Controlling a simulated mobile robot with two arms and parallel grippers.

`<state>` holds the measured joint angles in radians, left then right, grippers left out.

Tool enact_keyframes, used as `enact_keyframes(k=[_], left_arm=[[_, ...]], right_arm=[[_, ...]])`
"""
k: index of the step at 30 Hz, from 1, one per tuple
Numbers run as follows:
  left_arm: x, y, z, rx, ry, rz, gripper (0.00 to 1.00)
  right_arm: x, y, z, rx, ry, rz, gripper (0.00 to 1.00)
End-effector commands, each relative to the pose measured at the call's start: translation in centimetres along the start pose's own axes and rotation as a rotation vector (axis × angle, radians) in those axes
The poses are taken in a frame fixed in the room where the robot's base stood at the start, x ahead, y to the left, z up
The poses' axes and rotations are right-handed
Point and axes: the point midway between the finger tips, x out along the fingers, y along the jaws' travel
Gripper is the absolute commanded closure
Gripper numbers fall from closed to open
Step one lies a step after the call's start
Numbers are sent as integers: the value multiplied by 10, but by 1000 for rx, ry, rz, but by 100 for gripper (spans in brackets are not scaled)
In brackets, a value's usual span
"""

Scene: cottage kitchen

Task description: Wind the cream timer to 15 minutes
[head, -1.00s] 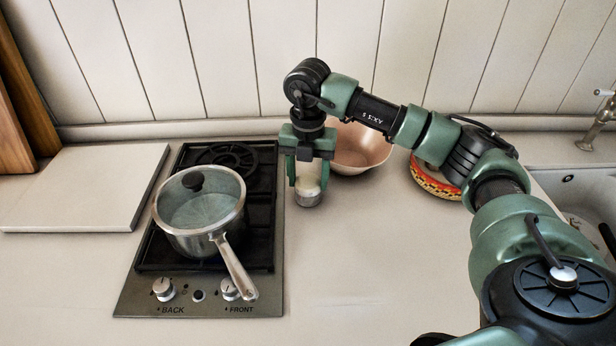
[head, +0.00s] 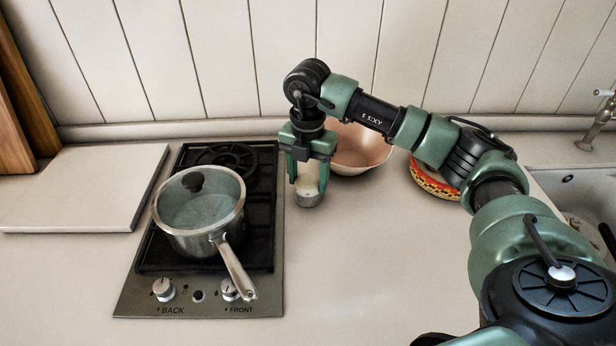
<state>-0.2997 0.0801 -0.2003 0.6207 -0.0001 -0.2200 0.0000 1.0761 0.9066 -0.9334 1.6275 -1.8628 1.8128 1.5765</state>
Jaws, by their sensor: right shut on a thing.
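The cream timer (head: 308,197) stands upright on the counter just right of the hob, with a cream top and a metallic lower part. My right gripper (head: 308,183) points down from above and is shut on the timer's upper part, one finger on each side. The fingers hide part of the timer, and no minute marks can be read. My left gripper is not in view.
A glass-lidded saucepan (head: 200,225) sits on the black hob (head: 262,205), its handle pointing to the front. A pinkish bowl (head: 362,152) stands close behind my right gripper. A patterned round item (head: 432,184) is partly behind my arm. A pale board (head: 85,185) lies left. The front counter (head: 370,270) is clear.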

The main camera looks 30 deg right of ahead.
Motion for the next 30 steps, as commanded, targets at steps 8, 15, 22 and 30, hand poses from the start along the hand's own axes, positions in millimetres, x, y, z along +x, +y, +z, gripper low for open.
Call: enact_keyframes(k=[8,15,22,30], left_arm=[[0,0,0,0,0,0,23],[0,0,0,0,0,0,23],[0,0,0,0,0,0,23],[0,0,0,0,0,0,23]], right_arm=[[-1,0,0,-1,0,1,85],[-1,0,0,-1,0,1,85],[-1,0,0,-1,0,1,85],[0,0,0,-1,0,1,35]])
